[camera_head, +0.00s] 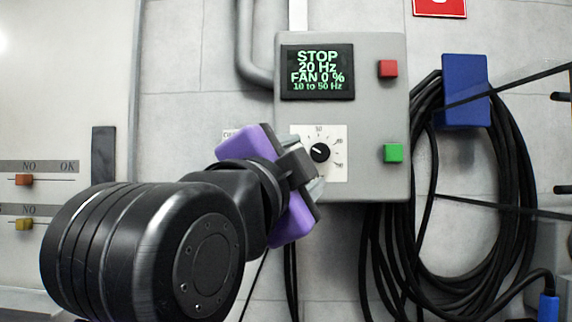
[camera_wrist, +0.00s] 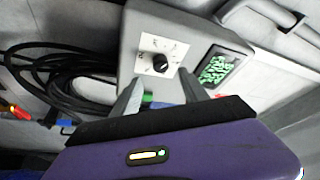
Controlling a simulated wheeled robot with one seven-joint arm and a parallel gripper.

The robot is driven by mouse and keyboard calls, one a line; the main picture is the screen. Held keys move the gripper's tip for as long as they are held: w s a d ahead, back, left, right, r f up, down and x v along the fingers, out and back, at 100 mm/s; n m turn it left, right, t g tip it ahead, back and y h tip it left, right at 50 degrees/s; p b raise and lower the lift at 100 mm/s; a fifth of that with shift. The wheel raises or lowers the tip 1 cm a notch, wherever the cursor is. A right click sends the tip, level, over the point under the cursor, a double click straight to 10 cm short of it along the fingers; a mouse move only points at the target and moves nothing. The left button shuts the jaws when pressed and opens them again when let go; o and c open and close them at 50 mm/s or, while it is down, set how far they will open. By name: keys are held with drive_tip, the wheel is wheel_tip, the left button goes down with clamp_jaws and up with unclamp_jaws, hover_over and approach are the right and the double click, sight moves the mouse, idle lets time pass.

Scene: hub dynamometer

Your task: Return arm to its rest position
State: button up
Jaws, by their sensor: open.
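My arm reaches in from the lower left in the head view. My purple and black gripper (camera_head: 314,178) is in front of the lower left part of a grey control box (camera_head: 370,120). In the wrist view, the fingers of my gripper (camera_wrist: 160,88) are apart with nothing held between them. The black dial knob (camera_head: 320,152) on its white scale plate is just beyond the gripper. It also shows whole in the wrist view (camera_wrist: 160,63), past the fingertips. I cannot tell the exact gap between fingers and box.
The box carries a screen (camera_head: 317,72) reading STOP, 20 Hz, FAN 0 %, a red button (camera_head: 388,69) and a green button (camera_head: 393,153). Coiled black cables (camera_head: 430,200) hang at the right below a blue holder (camera_head: 466,90). A panel with sliders (camera_head: 24,180) stands at the left.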

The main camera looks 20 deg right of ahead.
idle(0.3)
wheel_tip(320, 180, up, 4)
drive_tip(key=a+r+n+t, duration=0.1)
drive_tip(key=a+n+t, duration=0.2)
drive_tip(key=a+f+n+t+y, duration=0.6)
drive_tip(key=a+f+n+y, duration=0.15)
drive_tip(key=n, duration=0.35)
drive_tip(key=s+d+f+n+g+y+p, duration=0.1)
drive_tip(key=s+f+n+y, duration=0.3)
drive_tip(key=f, duration=0.7)
drive_tip(key=s+f+n+g+y+p, duration=0.1)
drive_tip(key=f+n+y, duration=0.55)
drive_tip(key=f, duration=0.45)
drive_tip(key=s+d+f+m+g+h+p, duration=0.1)
drive_tip(key=s+d+f+g+h, duration=0.1)
drive_tip(key=s+d+f, duration=0.3)
drive_tip(key=s+d+f+m+g+h+p, duration=0.1)
drive_tip(key=s+d+f, duration=0.4)
drive_tip(key=s+f, duration=0.6)
drive_tip(key=s+d+f+m+g+h+p, duration=0.1)
drive_tip(key=s+d+f+g, duration=0.4)
drive_tip(key=s, duration=1.1)
wheel_tip(320, 180, down, 4)
drive_tip(key=shift+s+r+m+h, duration=0.25)
drive_tip(key=shift+s+m+h, duration=0.05)
drive_tip(key=shift+m+h, duration=0.5)
drive_tip(key=shift+d, duration=0.1)
